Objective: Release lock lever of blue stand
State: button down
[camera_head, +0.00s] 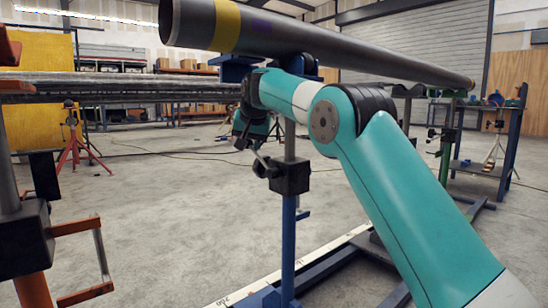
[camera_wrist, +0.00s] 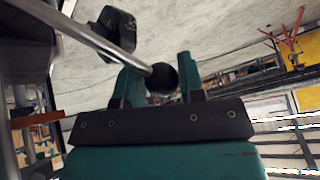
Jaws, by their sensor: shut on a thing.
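The blue stand (camera_head: 288,245) is upright in the middle of the head view and bears the long grey pipe (camera_head: 300,40) on its blue head. A black clamp block (camera_head: 291,172) sits on its post. The lock lever (camera_wrist: 105,40) is a thin metal rod with a black ball knob (camera_wrist: 162,79) in the wrist view; its end also shows beside the block in the head view (camera_head: 260,157). My gripper (camera_wrist: 160,76) has its two teal fingers either side of the knob and is shut on the lever. In the head view the arm partly hides my gripper (camera_head: 250,138).
An orange stand (camera_head: 85,225) is close at the left, with a rack of pipes (camera_head: 120,88) behind it. A red tripod (camera_head: 75,140) stands near a yellow panel (camera_head: 40,115). A blue workbench (camera_head: 490,165) is at the right. The floor at left centre is open.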

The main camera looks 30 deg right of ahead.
jog(key=shift+r, duration=0.15)
jog(key=shift+s, duration=0.1)
jog(key=c, duration=0.8)
grip_release()
jog(key=shift+o, duration=0.2)
jog(key=shift+r, duration=0.2)
jog(key=s+a+r+p, duration=0.2)
jog(key=s+p, duration=0.3)
jog(key=s, duration=0.8)
jog(key=shift+s, duration=0.3)
